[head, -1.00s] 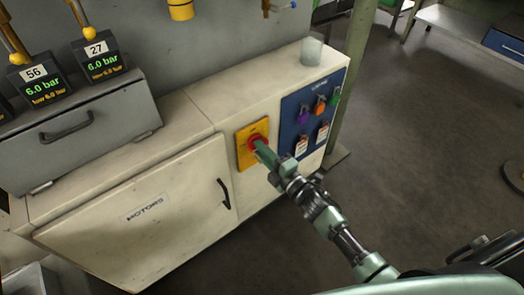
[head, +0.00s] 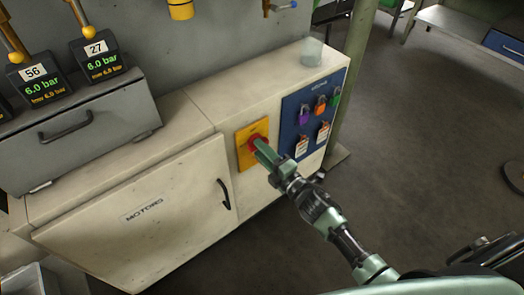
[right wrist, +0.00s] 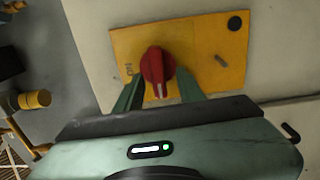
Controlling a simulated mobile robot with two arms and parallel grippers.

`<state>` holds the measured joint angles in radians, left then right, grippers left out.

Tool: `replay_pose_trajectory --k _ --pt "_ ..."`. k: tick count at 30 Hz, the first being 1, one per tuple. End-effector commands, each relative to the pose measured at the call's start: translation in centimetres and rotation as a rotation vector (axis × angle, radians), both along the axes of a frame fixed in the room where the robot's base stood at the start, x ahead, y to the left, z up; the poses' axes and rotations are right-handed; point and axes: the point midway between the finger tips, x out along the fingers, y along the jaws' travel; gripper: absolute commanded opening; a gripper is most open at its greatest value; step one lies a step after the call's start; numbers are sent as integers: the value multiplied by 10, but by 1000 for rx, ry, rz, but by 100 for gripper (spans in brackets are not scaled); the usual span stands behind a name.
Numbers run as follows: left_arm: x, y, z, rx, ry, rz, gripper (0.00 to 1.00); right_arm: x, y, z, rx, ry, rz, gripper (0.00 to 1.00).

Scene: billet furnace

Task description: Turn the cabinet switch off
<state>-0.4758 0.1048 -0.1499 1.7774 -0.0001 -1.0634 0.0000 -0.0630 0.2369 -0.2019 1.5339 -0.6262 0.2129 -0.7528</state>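The red rotary switch (head: 257,140) sits on a yellow plate (head: 243,156) on the front of the cream cabinet (head: 170,172). In the right wrist view the red handle (right wrist: 155,66) is clear, with a pale mark at its lower end. My right gripper (head: 264,152) is at the switch and partly covers it in the head view. In the right wrist view its two green fingers (right wrist: 160,92) are apart, one on each side of the handle's lower part. I cannot tell whether they touch it. My left gripper is not in view.
A blue board (head: 311,115) with several coloured padlocks and tags is right of the switch. A black door handle (head: 224,194) is to its left. A glass (head: 312,52) stands on the cabinet top. Open floor (head: 430,140) lies to the right.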

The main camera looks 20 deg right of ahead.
Motion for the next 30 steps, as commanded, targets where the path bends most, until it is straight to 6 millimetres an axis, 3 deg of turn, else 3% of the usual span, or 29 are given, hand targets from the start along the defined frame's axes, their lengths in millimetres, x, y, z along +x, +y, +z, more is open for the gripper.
replay_pose_trajectory --k 8,21,30 --pt "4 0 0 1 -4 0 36 -3 -1 0 2 0 0 38" --pt "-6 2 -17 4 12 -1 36 -65 -24 0 2 2 -1 38" --pt "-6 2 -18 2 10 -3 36 -74 -27 1 1 -1 0 38"
